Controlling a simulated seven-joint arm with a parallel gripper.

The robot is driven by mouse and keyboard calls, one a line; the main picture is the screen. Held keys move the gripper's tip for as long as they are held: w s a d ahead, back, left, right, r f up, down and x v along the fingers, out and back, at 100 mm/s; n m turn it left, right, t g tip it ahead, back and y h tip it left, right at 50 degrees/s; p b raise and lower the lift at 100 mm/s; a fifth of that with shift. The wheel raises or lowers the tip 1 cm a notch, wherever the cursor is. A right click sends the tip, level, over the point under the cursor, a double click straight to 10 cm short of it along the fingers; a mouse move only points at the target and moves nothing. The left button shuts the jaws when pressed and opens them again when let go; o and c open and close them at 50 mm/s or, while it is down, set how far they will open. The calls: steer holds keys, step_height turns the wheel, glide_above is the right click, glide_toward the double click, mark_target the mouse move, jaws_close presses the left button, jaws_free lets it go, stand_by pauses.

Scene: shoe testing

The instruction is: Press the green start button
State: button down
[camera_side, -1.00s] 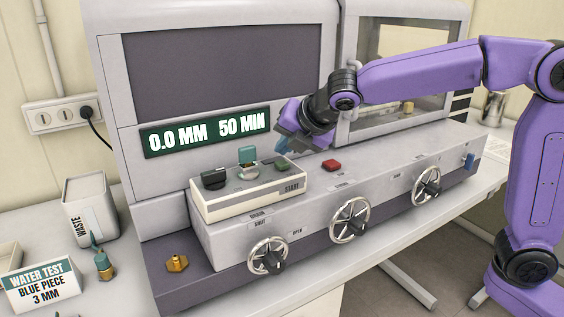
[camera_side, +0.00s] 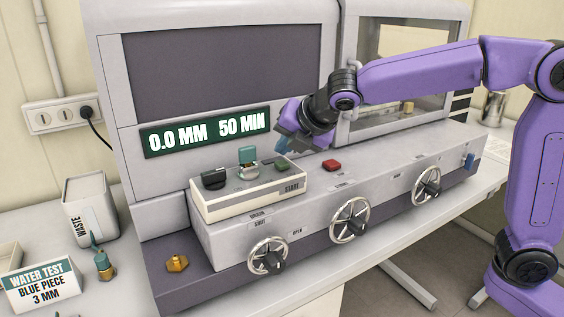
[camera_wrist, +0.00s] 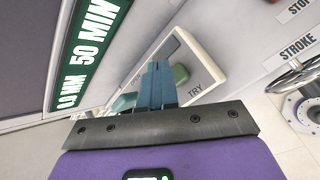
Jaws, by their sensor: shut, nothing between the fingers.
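My gripper (camera_side: 284,146) is shut and empty. Its blue fingers point down toward the box, and in the side view the tips look close above and behind the button. In the wrist view my gripper (camera_wrist: 158,68) covers part of the box top. I cannot tell whether the tips touch the button.
The box also carries a teal piece on a metal holder (camera_side: 247,160) and a dark knob (camera_side: 214,179). A red button (camera_side: 331,165) lies right of it. Handwheels (camera_side: 350,221) line the machine's front. The display (camera_side: 206,134) reads 0.0 MM 50 MIN. A waste bin (camera_side: 91,210) stands left.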

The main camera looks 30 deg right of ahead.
mark_target(286, 164)
steer(key=shift+f, duration=0.1)
stand_by(0.3)
steer(key=shift+f, duration=0.3)
steer(key=shift+f, duration=0.55)
stand_by(1.0)
steer(key=shift+r, duration=0.95)
steer(key=shift+r, duration=2.5)
